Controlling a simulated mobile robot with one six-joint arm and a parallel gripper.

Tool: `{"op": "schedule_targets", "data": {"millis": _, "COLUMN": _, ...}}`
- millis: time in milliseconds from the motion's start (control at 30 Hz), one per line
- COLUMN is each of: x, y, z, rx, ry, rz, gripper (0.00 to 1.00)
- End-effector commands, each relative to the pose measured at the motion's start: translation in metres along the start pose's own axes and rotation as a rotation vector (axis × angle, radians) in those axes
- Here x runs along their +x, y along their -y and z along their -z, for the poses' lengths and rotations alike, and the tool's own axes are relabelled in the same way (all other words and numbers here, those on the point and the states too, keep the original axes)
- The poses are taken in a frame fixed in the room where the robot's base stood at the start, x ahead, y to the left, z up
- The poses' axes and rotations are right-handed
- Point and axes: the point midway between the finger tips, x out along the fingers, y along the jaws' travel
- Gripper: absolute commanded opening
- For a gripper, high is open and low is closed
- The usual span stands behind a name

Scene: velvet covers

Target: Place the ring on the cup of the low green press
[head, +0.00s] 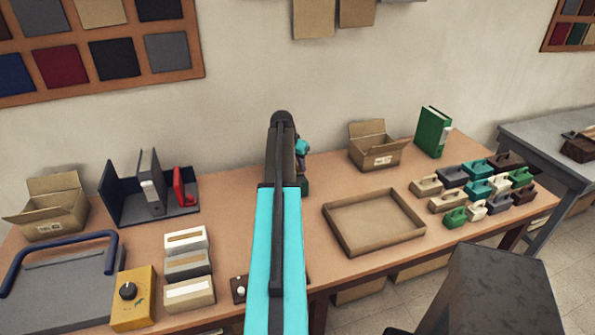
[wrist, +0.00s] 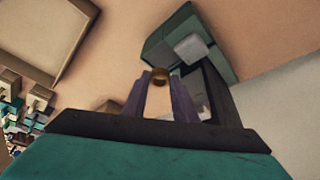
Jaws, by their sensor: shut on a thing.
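My gripper (wrist: 161,82) is shut on a small brown-gold ring (wrist: 160,74), which sits between the tips of its two purple fingers in the wrist view. A dark green press (wrist: 160,52) with a pale grey block on it lies just beyond and to the right of the ring in that view. The ring looks apart from it, though the gap is hard to judge. I cannot make out the cup. A green piece (head: 305,185), perhaps the press, shows beside the arm.
An empty cardboard tray (head: 334,236) lies right of my arm, with several coloured handled blocks (head: 480,187) beyond it. An open box (head: 375,153) and a green binder (head: 433,132) stand behind. Three pale boxes (head: 188,265) and a yellow box (head: 134,299) are at left.

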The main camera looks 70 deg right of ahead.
Motion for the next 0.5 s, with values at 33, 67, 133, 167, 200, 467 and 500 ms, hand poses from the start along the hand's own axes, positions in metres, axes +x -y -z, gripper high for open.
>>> {"op": "schedule_targets", "data": {"millis": 33, "x": 0.0004, "y": 0.0004, "z": 0.0009, "rx": 0.0, "ry": 0.0, "rz": 0.0, "gripper": 0.05}}
{"op": "schedule_targets", "data": {"millis": 67, "x": 0.0005, "y": 0.0003, "z": 0.0009, "rx": 0.0, "ry": 0.0, "rz": 0.0, "gripper": 0.05}}
{"op": "schedule_targets", "data": {"millis": 133, "x": 0.0005, "y": 0.0002, "z": 0.0006, "rx": 0.0, "ry": 0.0, "rz": 0.0, "gripper": 0.05}}
{"op": "schedule_targets", "data": {"millis": 167, "x": 0.0005, "y": 0.0001, "z": 0.0006, "rx": 0.0, "ry": 0.0, "rz": 0.0, "gripper": 0.05}}
{"op": "schedule_targets", "data": {"millis": 200, "x": 0.0005, "y": 0.0001, "z": 0.0005, "rx": 0.0, "ry": 0.0, "rz": 0.0, "gripper": 0.05}}
{"op": "schedule_targets", "data": {"millis": 467, "x": 0.0036, "y": 0.0, "z": -0.0009, "rx": 0.0, "ry": 0.0, "rz": 0.0, "gripper": 0.05}}
{"op": "schedule_targets", "data": {"millis": 500, "x": 0.0056, "y": 0.0001, "z": -0.0016, "rx": 0.0, "ry": 0.0, "rz": 0.0, "gripper": 0.05}}
